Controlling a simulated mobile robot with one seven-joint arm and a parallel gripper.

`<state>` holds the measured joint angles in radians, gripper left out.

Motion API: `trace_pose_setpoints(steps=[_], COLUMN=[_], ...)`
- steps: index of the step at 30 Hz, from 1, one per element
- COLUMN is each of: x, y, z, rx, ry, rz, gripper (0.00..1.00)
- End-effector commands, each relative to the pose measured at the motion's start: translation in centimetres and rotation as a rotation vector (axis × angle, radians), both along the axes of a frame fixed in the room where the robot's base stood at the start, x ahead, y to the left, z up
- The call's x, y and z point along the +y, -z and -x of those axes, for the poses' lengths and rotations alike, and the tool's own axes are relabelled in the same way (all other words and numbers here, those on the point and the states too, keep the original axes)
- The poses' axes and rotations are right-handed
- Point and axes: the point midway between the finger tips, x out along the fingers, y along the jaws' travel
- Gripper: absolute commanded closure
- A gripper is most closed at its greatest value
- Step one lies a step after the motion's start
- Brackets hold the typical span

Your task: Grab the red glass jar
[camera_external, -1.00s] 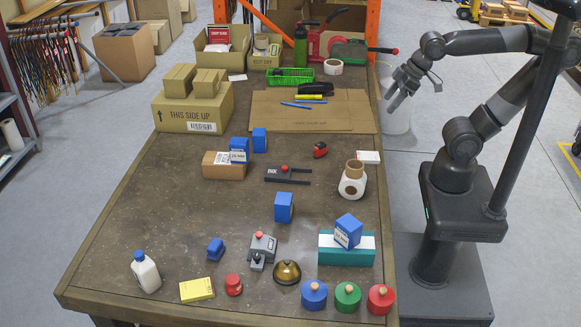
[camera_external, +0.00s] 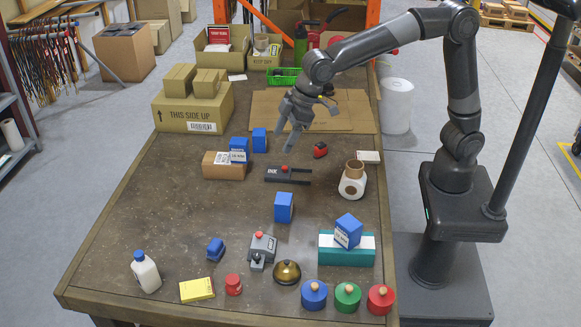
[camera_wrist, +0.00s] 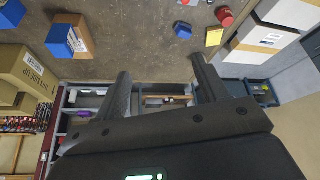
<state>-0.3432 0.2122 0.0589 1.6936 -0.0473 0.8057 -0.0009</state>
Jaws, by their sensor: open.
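The red jar (camera_external: 381,299), round with a wooden knob on top, stands at the near right corner of the table in the external view. It is the rightmost in a row with a green jar (camera_external: 347,297) and a blue jar (camera_external: 314,295). My gripper (camera_external: 283,140) hangs over the far middle of the table, well away from the red jar. Its two fingers are apart with nothing between them, as the wrist view (camera_wrist: 160,66) also shows. I cannot make out the knobbed red jar in the wrist view.
A smaller red item (camera_external: 233,285) stands near a yellow box (camera_external: 197,290) and a white bottle (camera_external: 146,272). A brass bell (camera_external: 287,272) and a teal-and-white box (camera_external: 347,257) stand behind the jars. The table's left middle is clear.

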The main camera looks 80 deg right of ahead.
Motion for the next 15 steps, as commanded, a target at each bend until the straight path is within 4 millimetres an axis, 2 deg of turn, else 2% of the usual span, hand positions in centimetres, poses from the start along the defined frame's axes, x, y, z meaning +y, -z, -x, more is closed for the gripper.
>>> trace_pose_setpoints(steps=[1,6,15], x=[2.0,7.9,18.5], y=[1.3,5.2,13.9], z=[-1.3,-4.7,-8.1], rx=[0.008,0.019,0.041], ry=[-0.023,-0.089,-0.196], rz=[0.002,0.002,-0.004], gripper=[0.33,0.33,0.33])
